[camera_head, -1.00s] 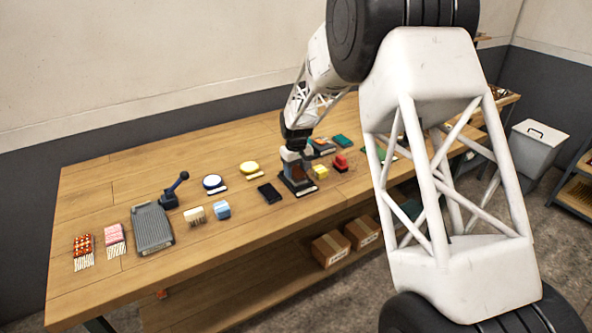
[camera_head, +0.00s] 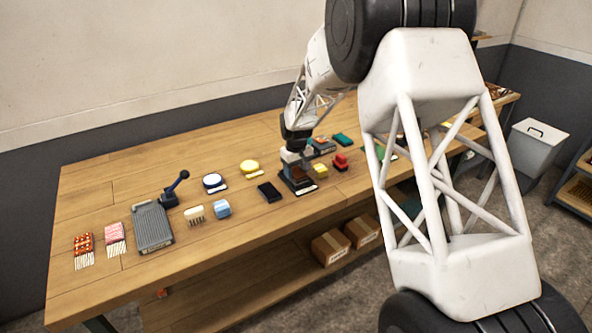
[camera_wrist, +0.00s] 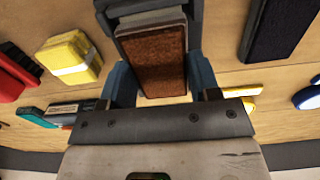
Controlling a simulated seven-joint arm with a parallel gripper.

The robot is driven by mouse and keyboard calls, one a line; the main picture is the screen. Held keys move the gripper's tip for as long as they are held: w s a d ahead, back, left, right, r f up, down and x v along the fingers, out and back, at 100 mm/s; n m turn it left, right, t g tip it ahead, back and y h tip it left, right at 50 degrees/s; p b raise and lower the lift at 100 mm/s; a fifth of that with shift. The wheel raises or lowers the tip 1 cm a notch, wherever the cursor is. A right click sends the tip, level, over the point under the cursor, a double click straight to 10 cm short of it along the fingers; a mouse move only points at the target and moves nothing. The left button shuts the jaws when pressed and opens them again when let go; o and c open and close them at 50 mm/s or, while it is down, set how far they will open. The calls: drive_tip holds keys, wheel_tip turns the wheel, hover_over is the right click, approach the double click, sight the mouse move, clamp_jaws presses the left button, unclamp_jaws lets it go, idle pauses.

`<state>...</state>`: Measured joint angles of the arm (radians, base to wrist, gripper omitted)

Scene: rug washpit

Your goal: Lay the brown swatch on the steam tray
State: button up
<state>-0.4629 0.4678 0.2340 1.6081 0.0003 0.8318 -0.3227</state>
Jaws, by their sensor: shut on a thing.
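The brown swatch (camera_wrist: 155,60) has a rough brown face and sits between the two blue-grey fingers of my gripper (camera_wrist: 160,82) in the wrist view. My gripper is shut on it. In the head view my gripper (camera_head: 297,158) is over the dark stand (camera_head: 299,186) near the middle of the table, and a brown patch shows just below it. I cannot tell whether the swatch still touches the stand. A grey ribbed tray (camera_head: 152,229), probably the steam tray, lies flat and bare at the left of the table.
A blue lever tool (camera_head: 172,194) stands behind the tray.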

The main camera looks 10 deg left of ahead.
drive_tip(key=o, duration=1.3)
drive_tip(key=shift+c, duration=0.2)
drive_tip(key=shift+r, duration=0.15)
drive_tip(key=shift+r, duration=3.3)
